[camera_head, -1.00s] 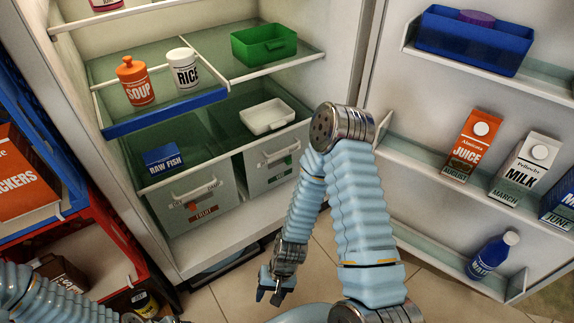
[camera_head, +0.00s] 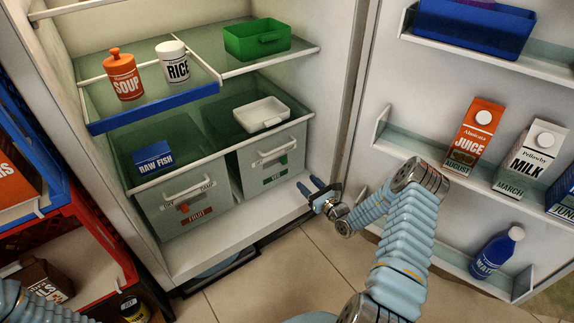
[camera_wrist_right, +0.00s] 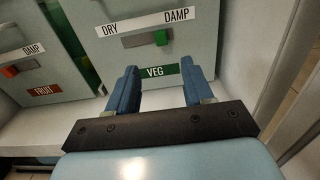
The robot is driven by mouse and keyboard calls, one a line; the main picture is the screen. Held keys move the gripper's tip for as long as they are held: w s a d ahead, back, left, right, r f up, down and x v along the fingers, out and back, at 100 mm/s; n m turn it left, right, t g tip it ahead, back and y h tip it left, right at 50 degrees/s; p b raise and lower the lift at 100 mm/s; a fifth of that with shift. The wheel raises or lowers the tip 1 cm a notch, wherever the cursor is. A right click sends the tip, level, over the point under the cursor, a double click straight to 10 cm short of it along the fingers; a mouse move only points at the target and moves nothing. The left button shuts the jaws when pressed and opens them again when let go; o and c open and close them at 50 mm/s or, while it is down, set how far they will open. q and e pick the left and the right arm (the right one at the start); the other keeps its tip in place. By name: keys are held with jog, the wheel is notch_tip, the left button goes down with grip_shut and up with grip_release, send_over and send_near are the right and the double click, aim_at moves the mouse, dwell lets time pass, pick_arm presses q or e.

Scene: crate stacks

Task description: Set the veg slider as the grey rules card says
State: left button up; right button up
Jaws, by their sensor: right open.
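The veg drawer (camera_head: 298,158) is the right one at the bottom of the fridge. Its slider has a green knob (camera_head: 283,160). In the right wrist view the knob (camera_wrist_right: 162,38) sits toward the DAMP end of its slot, right of DRY. My right gripper (camera_head: 312,187) is open and empty, right of and below the drawer front. In the right wrist view its two blue fingers (camera_wrist_right: 158,75) point at the drawer, either side of the VEG label (camera_wrist_right: 157,72), below the knob. I see no grey rules card. My left gripper is out of view.
The fruit drawer (camera_head: 155,205), with an orange-red knob (camera_head: 183,208), is left of the veg drawer. The open fridge door (camera_head: 365,130) is on the right. A red crate (camera_head: 100,225) stands left.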

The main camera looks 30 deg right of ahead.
aim_at(285, 161)
jog(key=w, duration=0.4)
jog(key=w+b, duration=0.1)
jog(key=w, duration=0.4)
jog(key=w+a+b, duration=0.1)
jog(key=w, duration=0.3)
jog(key=shift+w, duration=0.25)
grip_shut()
